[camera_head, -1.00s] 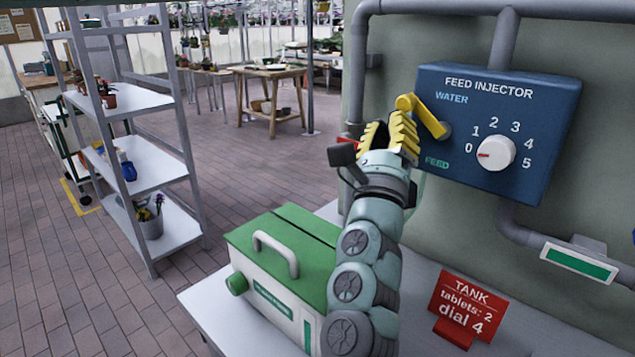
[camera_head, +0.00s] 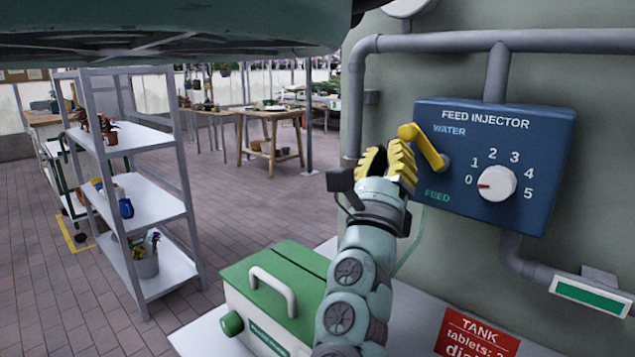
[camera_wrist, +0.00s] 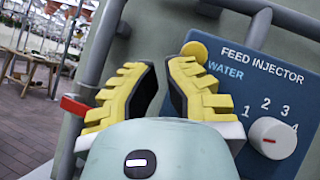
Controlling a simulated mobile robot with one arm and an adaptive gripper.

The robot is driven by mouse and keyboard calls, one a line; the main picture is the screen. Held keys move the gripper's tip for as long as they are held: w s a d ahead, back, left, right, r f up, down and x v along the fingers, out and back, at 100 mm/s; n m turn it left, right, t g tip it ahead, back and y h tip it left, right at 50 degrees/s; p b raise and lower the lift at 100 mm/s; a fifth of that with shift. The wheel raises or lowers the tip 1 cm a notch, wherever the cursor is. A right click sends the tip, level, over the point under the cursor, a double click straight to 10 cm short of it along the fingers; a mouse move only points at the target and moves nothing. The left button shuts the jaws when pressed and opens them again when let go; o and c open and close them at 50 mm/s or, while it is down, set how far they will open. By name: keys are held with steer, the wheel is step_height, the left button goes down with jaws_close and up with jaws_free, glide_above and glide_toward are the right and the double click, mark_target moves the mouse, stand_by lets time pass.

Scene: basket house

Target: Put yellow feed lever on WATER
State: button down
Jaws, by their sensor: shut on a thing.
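The yellow feed lever (camera_head: 428,146) is on the blue feed injector panel (camera_head: 560,130). It slants up and left from its pivot, its knob just left of the WATER label (camera_head: 450,131); the FEED label (camera_head: 437,197) is below. My gripper (camera_head: 387,152), with yellow ridged fingers, is at the knob, just left of the panel. In the wrist view, the knob (camera_wrist: 195,50) shows beyond the right finger, and my fingertips (camera_wrist: 160,70) are a little apart. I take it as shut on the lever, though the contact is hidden.
A white dial (camera_head: 497,183) points near 0. Grey pipes (camera_head: 480,42) surround the panel. Below are a green-lidded box (camera_head: 275,270) and a red TANK sign (camera_head: 477,335). A shelf (camera_head: 140,200) stands left, with open floor beyond.

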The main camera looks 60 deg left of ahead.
steer(key=v, duration=1.2)
